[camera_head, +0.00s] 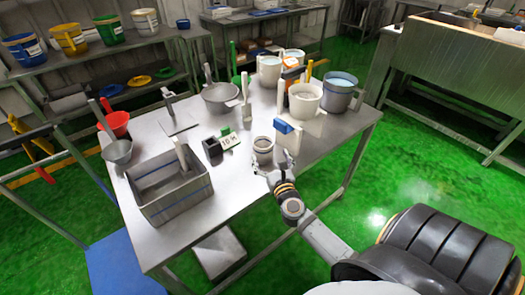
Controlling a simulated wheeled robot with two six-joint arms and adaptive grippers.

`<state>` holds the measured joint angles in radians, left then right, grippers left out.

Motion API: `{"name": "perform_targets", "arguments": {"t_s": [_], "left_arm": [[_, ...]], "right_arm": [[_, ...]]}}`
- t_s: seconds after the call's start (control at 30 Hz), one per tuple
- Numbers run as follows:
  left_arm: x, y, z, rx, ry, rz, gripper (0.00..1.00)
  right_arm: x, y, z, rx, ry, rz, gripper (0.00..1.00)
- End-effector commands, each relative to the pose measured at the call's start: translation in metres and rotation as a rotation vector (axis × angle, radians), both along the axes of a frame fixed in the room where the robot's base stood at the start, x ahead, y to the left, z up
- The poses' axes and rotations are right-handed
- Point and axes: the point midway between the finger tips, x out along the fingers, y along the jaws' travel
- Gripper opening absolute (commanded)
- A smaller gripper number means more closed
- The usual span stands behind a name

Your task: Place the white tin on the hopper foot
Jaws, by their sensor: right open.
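A small pale round tin (263,145), which looks like the white tin, stands upright near the front edge of the steel table (235,178). My right gripper (264,167) is open just in front of the tin, at its near side. Whether the fingers touch it is too small to tell. I cannot make out which part is the hopper foot. My left gripper is not in view.
A grey metal box (170,205) stands at the table's front left. A small black holder (212,147) and a labelled card (230,141) lie left of the tin. White tubs (305,101) and a grey pot (340,98) crowd the right back. The table's middle is partly clear.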

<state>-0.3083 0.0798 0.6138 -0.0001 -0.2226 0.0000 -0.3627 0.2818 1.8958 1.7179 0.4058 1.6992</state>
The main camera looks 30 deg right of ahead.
Motion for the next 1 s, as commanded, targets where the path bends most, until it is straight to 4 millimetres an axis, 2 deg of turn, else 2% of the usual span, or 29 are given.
{"name": "perform_targets", "arguments": {"t_s": [0.07,0.17,0.33,0.47,0.63,0.9,1.0], "left_arm": [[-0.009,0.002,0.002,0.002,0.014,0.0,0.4],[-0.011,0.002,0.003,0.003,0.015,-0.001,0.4],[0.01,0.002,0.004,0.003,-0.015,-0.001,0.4],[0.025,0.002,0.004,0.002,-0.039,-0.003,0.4],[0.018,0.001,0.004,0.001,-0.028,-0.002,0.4],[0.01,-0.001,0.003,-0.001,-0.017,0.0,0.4],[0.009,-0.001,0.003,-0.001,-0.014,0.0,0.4]], "right_arm": [[0.013,-0.004,0.001,-0.002,-0.002,-0.001,0.94],[0.022,-0.007,0.0,-0.002,0.001,-0.001,0.94],[0.027,-0.009,-0.001,-0.002,0.0,0.0,0.94],[0.048,-0.013,-0.007,-0.001,-0.001,-0.001,0.94],[0.071,-0.02,-0.009,-0.001,-0.001,0.0,0.94],[0.074,-0.022,-0.009,-0.002,0.001,0.0,0.94],[0.074,-0.022,-0.009,-0.002,0.001,0.0,0.8]]}}
